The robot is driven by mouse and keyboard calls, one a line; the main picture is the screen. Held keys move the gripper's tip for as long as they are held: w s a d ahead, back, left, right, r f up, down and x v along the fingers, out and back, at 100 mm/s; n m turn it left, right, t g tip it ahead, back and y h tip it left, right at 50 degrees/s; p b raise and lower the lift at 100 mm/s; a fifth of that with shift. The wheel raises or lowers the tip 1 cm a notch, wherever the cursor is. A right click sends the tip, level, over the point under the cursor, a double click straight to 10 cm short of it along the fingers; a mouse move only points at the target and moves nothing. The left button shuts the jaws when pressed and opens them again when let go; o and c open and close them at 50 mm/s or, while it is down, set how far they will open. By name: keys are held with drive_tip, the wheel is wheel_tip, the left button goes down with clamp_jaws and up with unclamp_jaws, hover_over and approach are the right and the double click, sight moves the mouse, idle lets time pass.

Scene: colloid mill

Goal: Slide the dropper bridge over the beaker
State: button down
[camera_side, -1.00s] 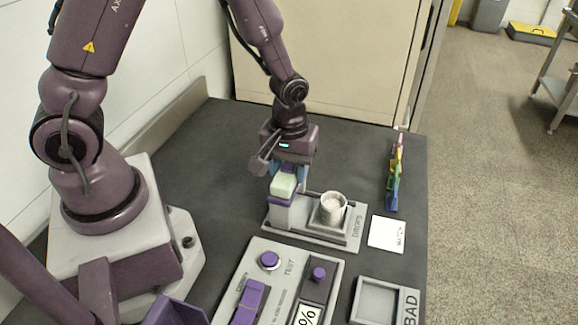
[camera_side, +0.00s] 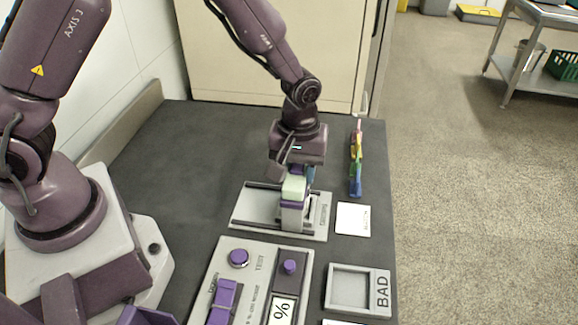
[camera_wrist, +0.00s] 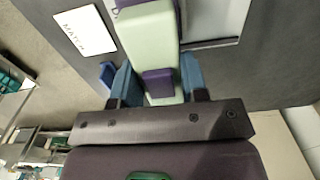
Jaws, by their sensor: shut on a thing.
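The dropper bridge (camera_side: 292,202), pale green on top with purple and white below, stands upright at the right part of its grey slotted base (camera_side: 248,212) in the side view. In the wrist view the bridge's pale green top (camera_wrist: 148,38) runs between the blue fingers. My gripper (camera_side: 299,178) is shut on the bridge from above; in the wrist view its fingers (camera_wrist: 158,86) press either side of it near a purple block. The beaker is not visible now; the bridge and gripper cover the place where it stood.
A white card marked MATCH (camera_side: 353,219) and a row of coloured pieces (camera_side: 355,165) lie right of the base. A grey panel with purple controls (camera_side: 250,285) and a BAD tray (camera_side: 355,288) are in front. The dark bench behind and left of the base is clear.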

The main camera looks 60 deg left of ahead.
drive_tip(key=shift+w+d, duration=0.25)
drive_tip(key=c, duration=0.6)
unclamp_jaws()
drive_tip(key=shift+c, duration=0.2)
drive_tip(key=shift+a, duration=0.1)
wheel_tip(320, 180, up, 13)
drive_tip(key=shift+s, duration=0.1)
drive_tip(key=s+a+r+m+t, duration=0.3)
drive_tip(key=s+r, duration=0.3)
drive_tip(key=s, duration=0.3)
drive_tip(key=s+a+r+m+t, duration=0.2)
drive_tip(key=s+a+r+m, duration=0.2)
drive_tip(key=s, duration=0.5)
wheel_tip(320, 180, up, 2)
drive_tip(key=shift+a+r+m+t, duration=0.15)
drive_tip(key=shift+m+t, duration=0.25)
drive_tip(key=shift+m, duration=0.6)
